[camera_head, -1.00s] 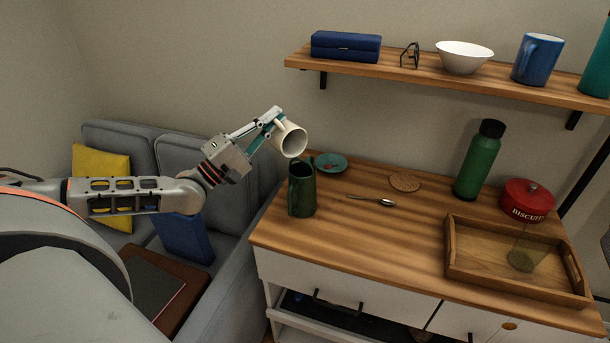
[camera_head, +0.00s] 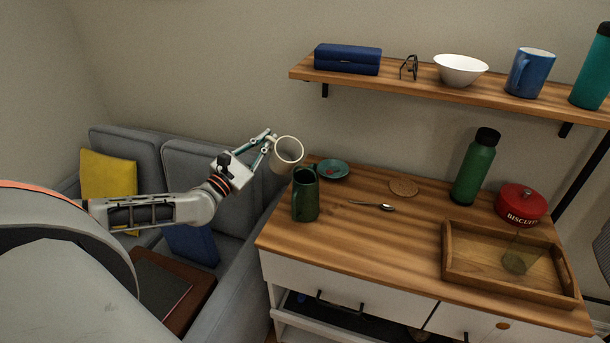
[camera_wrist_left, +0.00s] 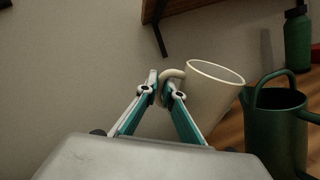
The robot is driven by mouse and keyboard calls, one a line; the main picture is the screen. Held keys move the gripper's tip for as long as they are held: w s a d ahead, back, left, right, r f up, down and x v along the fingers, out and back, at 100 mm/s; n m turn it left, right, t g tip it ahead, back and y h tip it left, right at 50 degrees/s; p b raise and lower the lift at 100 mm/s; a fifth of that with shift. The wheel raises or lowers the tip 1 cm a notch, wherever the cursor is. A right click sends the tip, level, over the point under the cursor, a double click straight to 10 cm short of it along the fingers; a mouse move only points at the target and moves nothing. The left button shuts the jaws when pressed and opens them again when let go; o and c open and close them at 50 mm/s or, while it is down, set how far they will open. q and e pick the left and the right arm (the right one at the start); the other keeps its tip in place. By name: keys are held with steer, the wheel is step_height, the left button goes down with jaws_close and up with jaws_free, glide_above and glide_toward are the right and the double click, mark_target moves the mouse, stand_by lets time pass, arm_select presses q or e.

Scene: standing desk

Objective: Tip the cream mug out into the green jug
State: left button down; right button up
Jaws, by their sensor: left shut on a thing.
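The cream mug (camera_head: 286,154) is held in the air by my left gripper (camera_head: 267,147), just above and behind the green jug. In the left wrist view the gripper (camera_wrist_left: 162,88) is shut on the handle of the mug (camera_wrist_left: 208,95). The mug is close to upright with a slight tilt, its opening facing up. What is inside it cannot be seen. The green jug (camera_head: 305,196) stands upright on the left end of the desk top. In the left wrist view the jug (camera_wrist_left: 277,130) is to the right of the mug. My right gripper is not in view.
On the desk top (camera_head: 350,235) are a teal saucer (camera_head: 333,169), a spoon (camera_head: 373,206), a round coaster (camera_head: 403,187), a green bottle (camera_head: 474,170), a red biscuit tin (camera_head: 521,204) and a wooden tray (camera_head: 465,278) with a glass. A shelf (camera_head: 420,83) hangs above. A sofa (camera_head: 185,155) is left.

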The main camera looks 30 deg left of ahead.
arm_select(q)
steer(key=w+a+f+n+g+b, duration=0.1)
steer(key=w+a+f+n+g, duration=0.1)
steer(key=a+f+n, duration=0.2)
steer(key=shift+a+f+n+g+y+b, duration=0.3)
steer(key=shift+a+f+n+y, duration=0.1)
steer(key=shift+f+n, duration=1.3)
steer(key=shift+f, duration=0.15)
steer(key=shift+s+d+m, duration=0.1)
steer(key=shift+m, duration=0.2)
